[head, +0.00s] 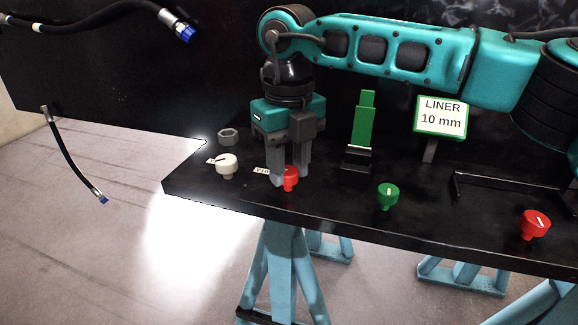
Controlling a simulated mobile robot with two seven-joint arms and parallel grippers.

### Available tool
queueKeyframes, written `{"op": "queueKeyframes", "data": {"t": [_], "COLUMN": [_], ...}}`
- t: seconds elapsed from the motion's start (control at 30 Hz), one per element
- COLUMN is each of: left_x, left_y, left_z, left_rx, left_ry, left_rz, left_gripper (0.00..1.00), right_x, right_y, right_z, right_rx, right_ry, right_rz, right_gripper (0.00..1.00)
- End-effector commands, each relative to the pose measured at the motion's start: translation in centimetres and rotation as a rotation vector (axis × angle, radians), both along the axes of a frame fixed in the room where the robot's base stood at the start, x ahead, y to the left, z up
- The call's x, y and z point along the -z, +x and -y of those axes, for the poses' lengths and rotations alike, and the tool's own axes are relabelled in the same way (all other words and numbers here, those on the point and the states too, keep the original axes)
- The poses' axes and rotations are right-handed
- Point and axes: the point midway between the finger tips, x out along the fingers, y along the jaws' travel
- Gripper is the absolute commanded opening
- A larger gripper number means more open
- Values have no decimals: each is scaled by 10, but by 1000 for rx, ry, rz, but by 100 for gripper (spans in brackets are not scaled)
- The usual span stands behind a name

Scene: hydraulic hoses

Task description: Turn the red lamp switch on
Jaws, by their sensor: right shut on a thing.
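A red knob (291,179) sits on the black table (335,203) with a small white label (262,171) to its left. My right gripper (286,178) points down and is shut on this red knob; its fingers partly cover the knob. A second red knob (534,224) with a white mark stands farther right near the table's front edge. The text on the small label is too small to read surely, so I cannot tell which red knob is the lamp switch. My left gripper is not in view.
A white knob (227,163) and a grey hex nut (228,136) are left of my gripper. A green knob (388,196), a green upright piece (364,121) and a "LINER 10 mm" sign (441,117) are to the right. A hose (73,157) hangs at left.

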Motion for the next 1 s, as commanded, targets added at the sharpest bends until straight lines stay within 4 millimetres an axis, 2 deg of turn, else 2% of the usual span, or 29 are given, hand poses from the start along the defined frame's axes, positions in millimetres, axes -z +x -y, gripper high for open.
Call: {"op": "queueKeyframes", "data": {"t": [0.3,0.77,0.8,1.0], "left_x": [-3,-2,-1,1], "left_y": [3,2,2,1], "left_z": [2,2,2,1], "left_rx": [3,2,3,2], "left_ry": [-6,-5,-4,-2], "left_rz": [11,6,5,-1], "left_gripper": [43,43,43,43], "right_x": [-1,-1,-1,-1], "right_y": [0,0,0,0], "right_z": [0,0,0,0], "right_rx": [99,112,112,111], "right_ry": [0,0,0,1], "right_rz": [1,2,2,2], "right_gripper": [5,5,37,56]}}
